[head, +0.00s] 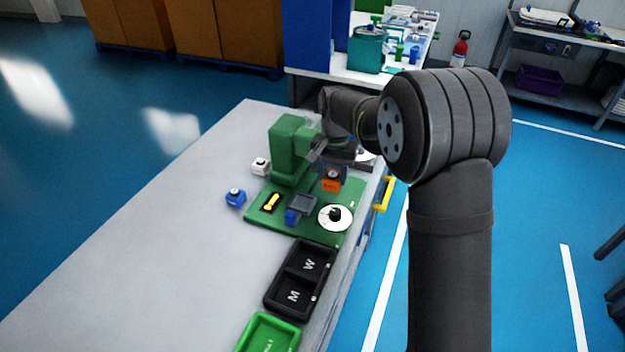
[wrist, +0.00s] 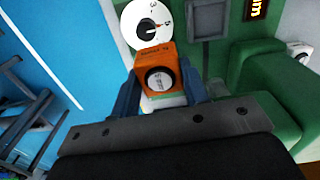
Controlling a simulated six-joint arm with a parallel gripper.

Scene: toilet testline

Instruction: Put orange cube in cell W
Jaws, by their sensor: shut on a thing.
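The orange cube (head: 331,184) is held by my gripper (head: 333,172) above the green fixture board. In the wrist view the orange cube (wrist: 157,75) sits between the two blue fingers of my gripper (wrist: 160,90), with a round grey-white knob facing the camera. Cell W (head: 318,252) is the upper cell of the black two-cell tray (head: 275,313), nearer the green board. It looks empty. The gripper is beyond and above the tray, apart from it. Whether the cube touches anything below cannot be told.
A green machine (head: 290,145) and a white dial (head: 336,217) stand on the green board, with a grey pad (head: 302,204). A blue cube (head: 235,198) and a white cube (head: 260,166) lie left of it. A green tray (head: 245,340) is in front. The table's left side is clear.

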